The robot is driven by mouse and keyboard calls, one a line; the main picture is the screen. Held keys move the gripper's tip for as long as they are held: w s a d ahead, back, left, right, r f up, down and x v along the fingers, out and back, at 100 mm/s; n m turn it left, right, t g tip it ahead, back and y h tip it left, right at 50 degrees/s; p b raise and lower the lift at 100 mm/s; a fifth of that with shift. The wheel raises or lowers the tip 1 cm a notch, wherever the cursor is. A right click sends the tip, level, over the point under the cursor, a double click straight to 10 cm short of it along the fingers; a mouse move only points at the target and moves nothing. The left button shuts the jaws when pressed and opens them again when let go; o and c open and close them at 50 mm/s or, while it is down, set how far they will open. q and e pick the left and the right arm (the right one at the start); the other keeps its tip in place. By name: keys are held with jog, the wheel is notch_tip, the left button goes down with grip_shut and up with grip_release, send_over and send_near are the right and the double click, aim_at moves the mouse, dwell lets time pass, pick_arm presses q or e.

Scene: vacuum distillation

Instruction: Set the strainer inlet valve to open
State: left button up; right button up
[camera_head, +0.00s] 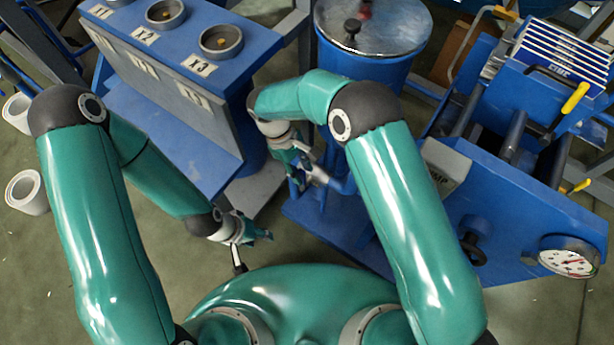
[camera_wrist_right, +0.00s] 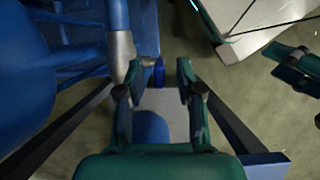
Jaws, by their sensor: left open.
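A grey metal fitting (camera_head: 318,176) sits on blue pipework below the blue drum, and a grey cylindrical part also shows in the right wrist view (camera_wrist_right: 122,52). I cannot tell for sure which part is the strainer inlet valve's handle. My right gripper (camera_head: 300,177) is beside this fitting. In the right wrist view its two fingers (camera_wrist_right: 157,80) are apart, with a small blue part (camera_wrist_right: 159,72) showing between or beyond their tips. My left gripper (camera_head: 252,240) is open and empty, low near the blue cabinet; it also shows at the right wrist view's right edge (camera_wrist_right: 300,70).
A blue cabinet (camera_head: 170,130) with cups labelled X1 to X3 stands at the left. A blue drum (camera_head: 365,75) with a metal lid stands behind my right arm. A blue pump frame (camera_head: 520,200) with a gauge (camera_head: 568,262) is at the right. White rolls (camera_head: 27,192) lie at far left.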

aim_at(305, 179)
jog(key=shift+x, duration=1.8)
grip_shut()
